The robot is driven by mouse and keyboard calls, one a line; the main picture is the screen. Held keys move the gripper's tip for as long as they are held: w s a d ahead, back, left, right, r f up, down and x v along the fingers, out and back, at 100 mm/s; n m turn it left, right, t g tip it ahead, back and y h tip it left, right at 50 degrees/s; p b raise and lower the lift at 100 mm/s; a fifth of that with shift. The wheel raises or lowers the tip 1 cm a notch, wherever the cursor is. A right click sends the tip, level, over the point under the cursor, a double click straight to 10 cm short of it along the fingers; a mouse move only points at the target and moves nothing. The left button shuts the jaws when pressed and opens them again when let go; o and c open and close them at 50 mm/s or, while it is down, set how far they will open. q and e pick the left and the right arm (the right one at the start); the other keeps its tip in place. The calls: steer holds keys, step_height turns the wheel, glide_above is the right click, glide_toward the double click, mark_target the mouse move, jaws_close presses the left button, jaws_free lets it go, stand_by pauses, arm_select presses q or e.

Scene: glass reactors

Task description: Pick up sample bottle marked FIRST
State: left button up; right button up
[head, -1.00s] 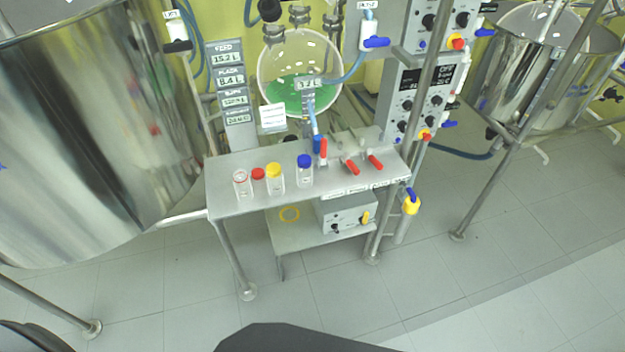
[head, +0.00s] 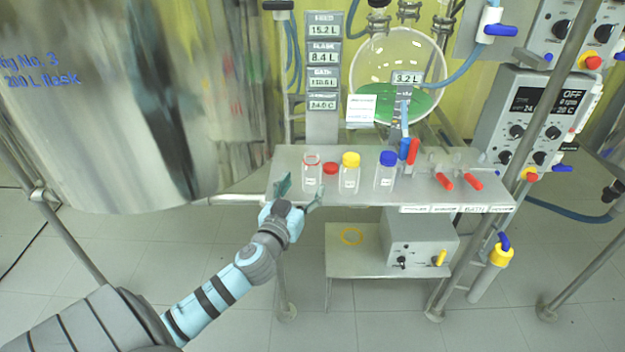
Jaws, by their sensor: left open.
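Three clear sample bottles stand upright in a row on a steel shelf (head: 452,196). The leftmost bottle (head: 312,178) is uncapped with a red ring at its mouth, and a loose red cap (head: 331,168) lies to its right. The middle bottle (head: 349,178) has a yellow cap. The right bottle (head: 385,178) has a blue cap. Each carries a small white label whose writing is too small to read. My left gripper (head: 299,190) is open and empty at the shelf's front left corner, just in front of the uncapped bottle. My right gripper is out of view.
A large steel vessel (head: 120,110) fills the left. Red-handled valves (head: 443,181) are on the shelf's right part, and a display post (head: 324,100) and round glass flask (head: 385,75) stand behind. A grey control box (head: 418,240) sits on the lower shelf.

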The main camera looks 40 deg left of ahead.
mark_target(308, 173)
arm_select(q)
steer(key=x, duration=0.8)
steer(key=shift+w+a, duration=0.1)
steer(key=shift+a, duration=0.35)
steer(key=shift+r, duration=0.1)
steer(key=c, duration=1.3)
